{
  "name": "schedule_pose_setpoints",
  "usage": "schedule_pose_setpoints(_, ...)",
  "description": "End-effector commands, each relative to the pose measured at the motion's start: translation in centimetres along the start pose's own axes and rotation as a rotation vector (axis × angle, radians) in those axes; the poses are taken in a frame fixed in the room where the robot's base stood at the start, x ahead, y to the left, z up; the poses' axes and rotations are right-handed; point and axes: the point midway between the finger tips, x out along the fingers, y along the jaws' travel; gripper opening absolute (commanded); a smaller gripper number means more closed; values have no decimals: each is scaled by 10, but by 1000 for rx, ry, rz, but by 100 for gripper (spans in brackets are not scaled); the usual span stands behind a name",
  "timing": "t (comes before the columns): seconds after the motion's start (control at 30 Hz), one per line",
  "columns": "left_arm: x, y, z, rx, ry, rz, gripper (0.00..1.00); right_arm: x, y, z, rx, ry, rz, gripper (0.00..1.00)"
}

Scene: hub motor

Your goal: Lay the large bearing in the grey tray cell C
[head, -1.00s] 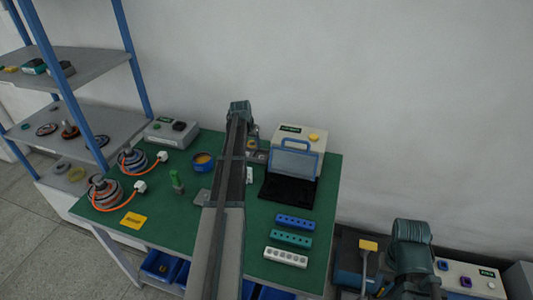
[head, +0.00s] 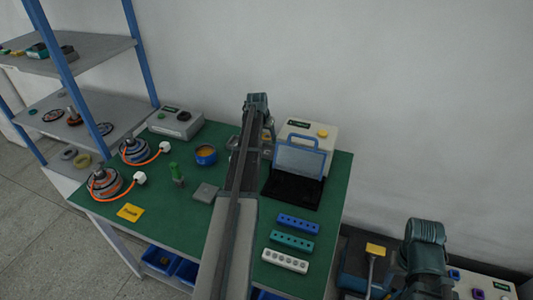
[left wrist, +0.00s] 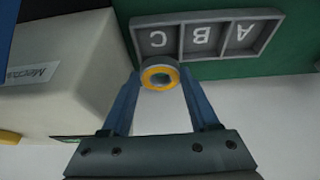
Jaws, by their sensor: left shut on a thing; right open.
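My left gripper (left wrist: 160,90) is shut on the large bearing (left wrist: 160,76), a ring with a grey outer rim and a yellow band, held between the blue fingertips. In the left wrist view, the grey tray (left wrist: 210,56) shows its cells upside down, lettered A, B and C. The bearing overlaps the tray's edge beside cell C (left wrist: 156,41); I cannot tell its height above it. In the head view, my left arm hides most of the tray and its gripper.
A cream box (left wrist: 60,75) stands close to the left gripper. A blue shelf stands left.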

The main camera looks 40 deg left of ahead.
Motion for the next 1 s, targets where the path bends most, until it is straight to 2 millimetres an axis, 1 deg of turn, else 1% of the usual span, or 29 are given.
schedule_pose_setpoints(0.03, 16, 0, 7, 0, 0, 0, 0, 17, -2, -1, 0, 0, 0, 50)
schedule_pose_setpoints(0.13, 28, 0, 12, 0, 0, 0, 0, 30, -3, -2, 0, 0, 0, 50)
schedule_pose_setpoints(0.2, 32, 0, 13, 0, 0, 0, 0, 34, -3, -2, 0, 0, 0, 50)
schedule_pose_setpoints(0.37, 31, 0, 13, 0, 0, 0, 0, 33, -3, -2, 0, 0, 0, 50)
schedule_pose_setpoints(0.43, 34, 0, 14, 0, 0, 0, 0, 36, -4, -2, 0, 0, 0, 50)
schedule_pose_setpoints(0.57, 46, 0, 19, 0, 0, 0, 0, 50, -5, -3, 0, 0, 0, 50)
schedule_pose_setpoints(0.7, 63, 0, 26, 0, 0, 0, 0, 68, -6, -4, 0, 0, 0, 50)
schedule_pose_setpoints(0.77, 67, 0, 28, 0, -1, 0, 0, 72, -7, -4, 0, 0, 0, 50)
schedule_pose_setpoints(1.0, 66, 1, 30, 2, -6, -1, 0, 72, -7, -4, 0, 0, 0, 50)
